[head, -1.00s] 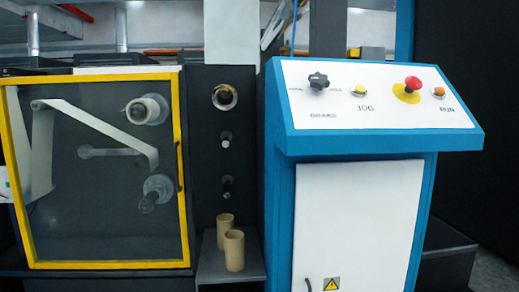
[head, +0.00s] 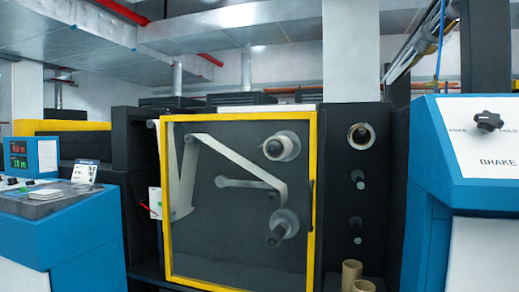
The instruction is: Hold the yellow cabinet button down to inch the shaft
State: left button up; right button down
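The blue cabinet (head: 430,185) with a sloped white panel (head: 495,150) is cut off at the right edge of the head view. A black knob (head: 488,121) sits on the panel, with BRAKE printed below it. The yellow button is outside the frame now. Neither of my grippers is in view.
A yellow-framed clear door (head: 166,215) covers rollers and a white web (head: 240,160) in the middle. Two cardboard cores (head: 351,273) stand at the lower right. A blue console (head: 70,210) with a red and green display (head: 18,155) is at the left.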

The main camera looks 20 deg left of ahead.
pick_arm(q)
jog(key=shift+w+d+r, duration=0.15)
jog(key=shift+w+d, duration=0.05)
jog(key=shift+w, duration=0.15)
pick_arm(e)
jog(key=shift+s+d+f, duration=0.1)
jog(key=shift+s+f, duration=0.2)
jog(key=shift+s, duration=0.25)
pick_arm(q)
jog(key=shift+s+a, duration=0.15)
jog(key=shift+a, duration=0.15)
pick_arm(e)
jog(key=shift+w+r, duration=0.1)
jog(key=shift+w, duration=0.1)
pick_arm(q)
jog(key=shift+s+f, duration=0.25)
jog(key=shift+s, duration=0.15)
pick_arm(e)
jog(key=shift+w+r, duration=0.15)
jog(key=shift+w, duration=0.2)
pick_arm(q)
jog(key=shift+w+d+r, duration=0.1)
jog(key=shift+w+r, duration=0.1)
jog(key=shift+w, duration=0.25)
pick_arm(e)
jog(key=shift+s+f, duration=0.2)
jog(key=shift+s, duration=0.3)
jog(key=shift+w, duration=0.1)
